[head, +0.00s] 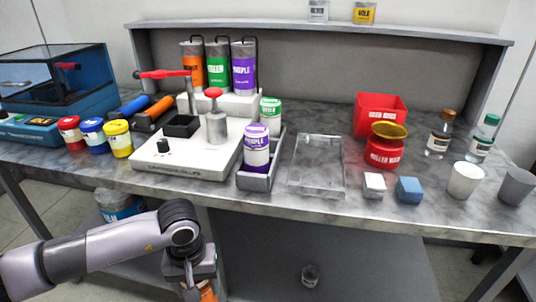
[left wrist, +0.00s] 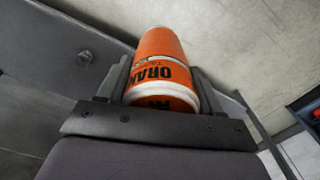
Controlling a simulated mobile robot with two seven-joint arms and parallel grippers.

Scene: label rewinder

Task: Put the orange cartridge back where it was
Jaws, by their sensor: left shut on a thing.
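The orange cartridge (left wrist: 160,62) is between the fingers of my left gripper (left wrist: 160,88), its printed label facing the wrist camera. In the head view my left gripper (head: 192,280) hangs at the bottom, in front of and below the table's front edge, and only a bit of the orange cartridge (head: 208,291) shows. A purple cartridge (head: 256,146) stands upright at the front of a grey holder (head: 258,181). A green cartridge (head: 270,112) stands behind it. Behind these, tall orange (head: 193,65), green (head: 217,65) and purple (head: 243,68) canisters stand in a row. My right gripper is not in view.
The white machine (head: 190,158) with red-handled parts stands left of the holder. A clear tray (head: 317,165) lies right of it. A lower shelf (head: 350,260) lies under the table.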

